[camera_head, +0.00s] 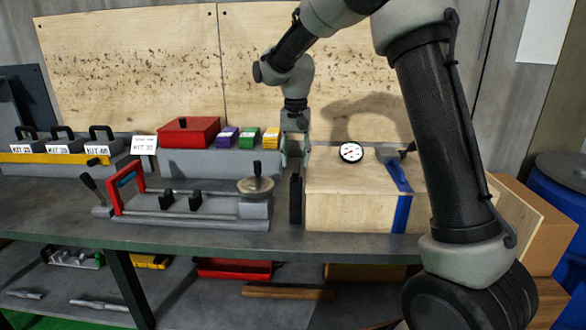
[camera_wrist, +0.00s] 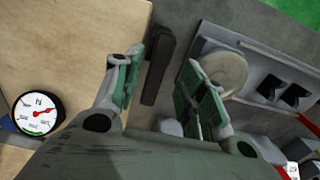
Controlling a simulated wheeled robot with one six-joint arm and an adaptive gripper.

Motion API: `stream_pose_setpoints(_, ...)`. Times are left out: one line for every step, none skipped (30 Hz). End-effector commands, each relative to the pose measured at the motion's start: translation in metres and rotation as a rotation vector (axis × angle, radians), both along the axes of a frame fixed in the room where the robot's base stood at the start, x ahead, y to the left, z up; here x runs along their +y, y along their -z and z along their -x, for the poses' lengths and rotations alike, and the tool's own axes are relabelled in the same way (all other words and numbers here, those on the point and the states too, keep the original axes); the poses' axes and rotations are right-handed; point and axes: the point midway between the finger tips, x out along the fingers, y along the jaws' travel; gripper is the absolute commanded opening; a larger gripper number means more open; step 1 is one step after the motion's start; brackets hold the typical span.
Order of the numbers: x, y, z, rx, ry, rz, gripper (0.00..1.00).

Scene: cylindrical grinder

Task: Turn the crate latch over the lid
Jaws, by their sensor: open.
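The wooden crate (camera_head: 345,211) stands on the bench with its flat lid (camera_head: 330,177) on top. The black latch (camera_head: 296,199) is an upright bar at the crate's left side, beside the lid and not over it. In the wrist view the latch (camera_wrist: 158,66) lies along the crate edge, between my two fingers in the picture. My gripper (camera_head: 294,150) points down above the crate's left edge, behind the latch in the head view. In the wrist view my gripper (camera_wrist: 161,75) is open, with green-padded fingers apart and nothing held. Contact with the latch cannot be told.
A dial gauge (camera_head: 351,152) and a blue strap (camera_head: 402,212) are on the crate. A grey fixture with a red handle (camera_head: 117,192) and round knob (camera_head: 255,186) stands close left. A red box (camera_head: 189,132) and small coloured boxes are behind. My arm crosses the right side.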

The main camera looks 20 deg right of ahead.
Motion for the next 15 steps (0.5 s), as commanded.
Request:
stream_pose_setpoints(0.0,0.01,0.001,0.005,0.0,0.002,0.41)
stream_pose_setpoints(0.0,0.014,0.001,0.003,0.0,0.001,0.41)
stream_pose_setpoints(0.0,0.02,0.001,0.003,-0.001,0.001,0.41)
stream_pose_setpoints(0.0,0.024,0.001,0.003,-0.001,0.001,0.41)
stream_pose_setpoints(0.0,0.027,0.001,0.003,-0.001,0.001,0.41)
stream_pose_setpoints(0.0,0.031,0.001,0.003,-0.001,0.001,0.41)
stream_pose_setpoints(0.0,0.034,0.001,0.002,-0.001,0.0,0.41)
stream_pose_setpoints(0.0,0.035,0.0,0.001,-0.001,0.001,0.41)
stream_pose_setpoints(0.0,0.037,0.0,0.001,-0.001,0.0,0.41)
stream_pose_setpoints(0.0,0.038,0.0,0.001,-0.001,0.0,0.41)
stream_pose_setpoints(0.0,0.039,0.0,0.0,-0.001,0.0,0.41)
stream_pose_setpoints(0.0,0.039,0.0,0.0,-0.001,0.0,0.41)
stream_pose_setpoints(0.0,0.039,0.0,0.0,-0.001,0.0,0.41)
stream_pose_setpoints(0.0,0.039,0.0,0.0,-0.001,0.0,0.41)
stream_pose_setpoints(0.0,0.039,0.0,0.0,-0.001,0.0,0.41)
